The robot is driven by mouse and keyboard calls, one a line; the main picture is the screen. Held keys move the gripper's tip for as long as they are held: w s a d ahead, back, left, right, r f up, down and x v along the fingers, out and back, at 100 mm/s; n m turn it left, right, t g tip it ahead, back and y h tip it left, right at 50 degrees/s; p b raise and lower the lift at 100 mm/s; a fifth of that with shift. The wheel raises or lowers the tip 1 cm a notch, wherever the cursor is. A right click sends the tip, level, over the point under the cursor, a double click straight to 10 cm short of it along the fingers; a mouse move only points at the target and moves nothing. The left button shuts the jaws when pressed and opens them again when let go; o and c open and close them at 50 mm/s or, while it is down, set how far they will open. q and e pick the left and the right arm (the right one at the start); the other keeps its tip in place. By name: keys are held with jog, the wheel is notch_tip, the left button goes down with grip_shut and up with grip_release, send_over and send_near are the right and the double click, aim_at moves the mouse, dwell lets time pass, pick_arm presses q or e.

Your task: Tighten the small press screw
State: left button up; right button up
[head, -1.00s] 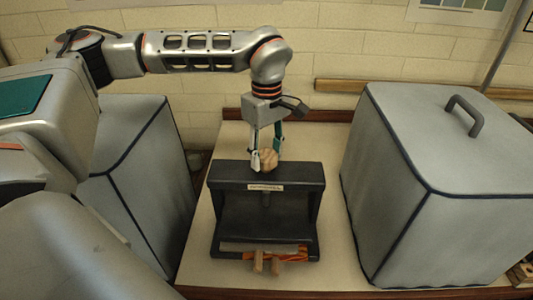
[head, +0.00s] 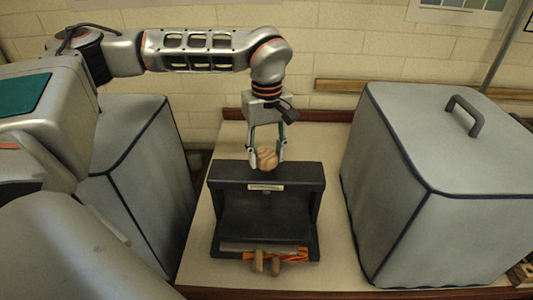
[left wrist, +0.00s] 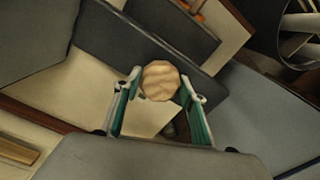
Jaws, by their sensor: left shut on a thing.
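The small press (head: 230,176) is a dark frame with a labelled top beam and a flat plate below, standing on the pale table. Its screw has a round, ribbed wooden knob (head: 267,158) above the beam. In the left wrist view the knob (left wrist: 160,80) sits between the two fingertips (left wrist: 161,85). My right gripper is not in view.
A large grey covered box with a handle (head: 440,160) stands close on the right, and another grey covered block (head: 135,170) on the left. Wooden-handled tools (head: 258,262) and orange patterned material (head: 292,256) lie at the press front. A brick wall is behind.

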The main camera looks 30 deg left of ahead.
aim_at(267, 153)
pick_arm(q)
jog(key=shift+r, duration=0.1)
jog(key=o, duration=1.1)
jog(key=shift+o, duration=0.2)
notch_tip(267, 153, up, 12)
